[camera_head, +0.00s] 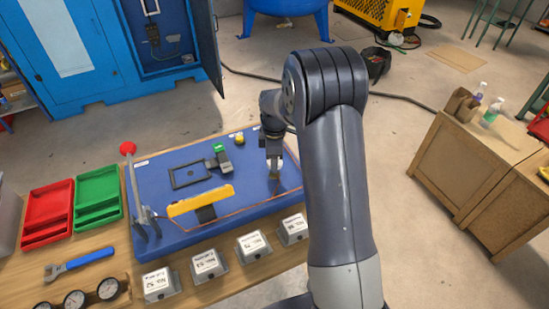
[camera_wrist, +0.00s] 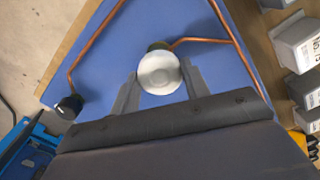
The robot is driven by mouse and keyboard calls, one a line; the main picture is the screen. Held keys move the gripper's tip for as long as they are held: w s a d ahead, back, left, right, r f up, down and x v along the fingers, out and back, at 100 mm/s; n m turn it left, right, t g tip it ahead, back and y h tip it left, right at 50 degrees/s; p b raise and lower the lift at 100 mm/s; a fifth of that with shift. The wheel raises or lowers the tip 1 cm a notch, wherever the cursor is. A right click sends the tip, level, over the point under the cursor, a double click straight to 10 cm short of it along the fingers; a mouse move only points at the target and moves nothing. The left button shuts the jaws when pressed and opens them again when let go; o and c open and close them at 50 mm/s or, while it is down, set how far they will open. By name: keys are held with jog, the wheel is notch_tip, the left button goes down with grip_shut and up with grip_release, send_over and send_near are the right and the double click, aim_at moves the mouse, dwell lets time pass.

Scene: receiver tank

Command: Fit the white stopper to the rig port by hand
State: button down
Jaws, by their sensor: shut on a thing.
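The white stopper (camera_wrist: 160,73) shows as a pale round cap in the wrist view, between the two fingers of my gripper (camera_wrist: 161,86). My gripper is shut on it. In the head view my gripper (camera_head: 274,172) points down over the right part of the blue rig board (camera_head: 240,195), with a small pale bit of the stopper low between the fingers. A dark greenish fitting (camera_wrist: 158,46) with a copper pipe shows just behind the stopper; it may be the rig port. I cannot tell whether the stopper is seated on it or only above it.
The board carries a yellow bar (camera_head: 200,200), a red-knobbed lever (camera_head: 127,148) and a black frame (camera_head: 188,175). Several labelled grey boxes (camera_head: 253,245) line the front edge. Red (camera_head: 47,213) and green (camera_head: 98,196) trays and a blue wrench (camera_head: 80,262) lie left.

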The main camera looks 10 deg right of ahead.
jog(key=shift+m, duration=1.2)
jog(key=c, duration=1.2)
grip_release()
jog(key=shift+m, duration=0.7)
jog(key=o, duration=0.5)
notch_tip(320, 180, up, 7)
jog(key=p, duration=0.4)
jog(key=shift+r+p, duration=0.1)
jog(key=shift+p, duration=0.25)
